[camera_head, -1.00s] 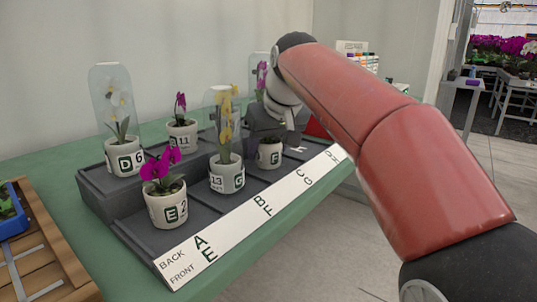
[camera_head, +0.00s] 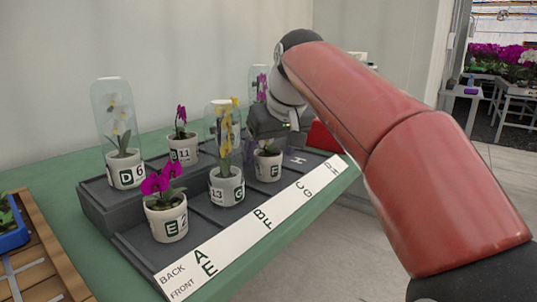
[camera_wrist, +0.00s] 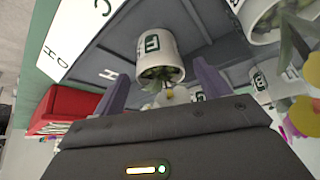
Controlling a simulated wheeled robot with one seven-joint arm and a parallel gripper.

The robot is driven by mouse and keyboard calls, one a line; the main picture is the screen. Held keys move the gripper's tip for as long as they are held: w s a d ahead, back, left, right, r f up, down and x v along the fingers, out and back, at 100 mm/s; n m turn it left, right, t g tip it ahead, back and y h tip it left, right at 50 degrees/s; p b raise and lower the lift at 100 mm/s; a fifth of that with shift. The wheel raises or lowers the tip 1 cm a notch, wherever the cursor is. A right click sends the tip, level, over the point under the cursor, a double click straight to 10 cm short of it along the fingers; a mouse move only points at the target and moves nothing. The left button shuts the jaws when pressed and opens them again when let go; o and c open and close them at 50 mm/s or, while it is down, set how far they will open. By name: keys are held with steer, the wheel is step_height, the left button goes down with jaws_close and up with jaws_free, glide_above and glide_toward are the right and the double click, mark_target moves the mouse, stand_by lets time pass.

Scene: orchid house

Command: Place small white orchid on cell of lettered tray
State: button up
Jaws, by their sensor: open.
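The white pot marked F (camera_head: 267,167), with green leaves, stands upright in the front row of the grey lettered tray (camera_head: 146,247), level with letter G on its label strip. In the wrist view the same pot (camera_wrist: 162,55) has a small pale bloom that looks like the small white orchid. My gripper (camera_wrist: 163,84) is open, its two fingers either side of the plant in that view; I cannot tell if they touch it. In the head view my gripper (camera_head: 268,122) is just above and behind the pot. The cell marked H (camera_head: 297,160) is empty.
Other potted orchids crowd the tray: magenta E 2 (camera_head: 165,217), yellow G 13 (camera_head: 226,186), pot 11 (camera_head: 183,150) and a covered D 6 (camera_head: 125,169). A red object (camera_head: 325,138) lies beyond the tray's right end. A wooden slatted stand with a blue tray (camera_head: 12,222) is at left.

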steer(key=p+v, duration=0.2)
steer(key=v, duration=0.7)
steer(key=s+d+f+m+h, duration=0.1)
steer(key=s+d+f, duration=0.3)
steer(key=s+f, duration=0.3)
steer(key=s+d+f+m, duration=0.2)
steer(key=s+d+f, duration=0.2)
steer(key=s+f, duration=0.3)
steer(key=s+d+f+m+h, duration=0.1)
steer(key=s+d+f, duration=0.4)
steer(key=f, duration=0.9)
steer(key=shift+s+f+m+h, duration=0.3)
steer(key=shift+s+f+m, duration=0.15)
steer(key=shift+s, duration=0.75)
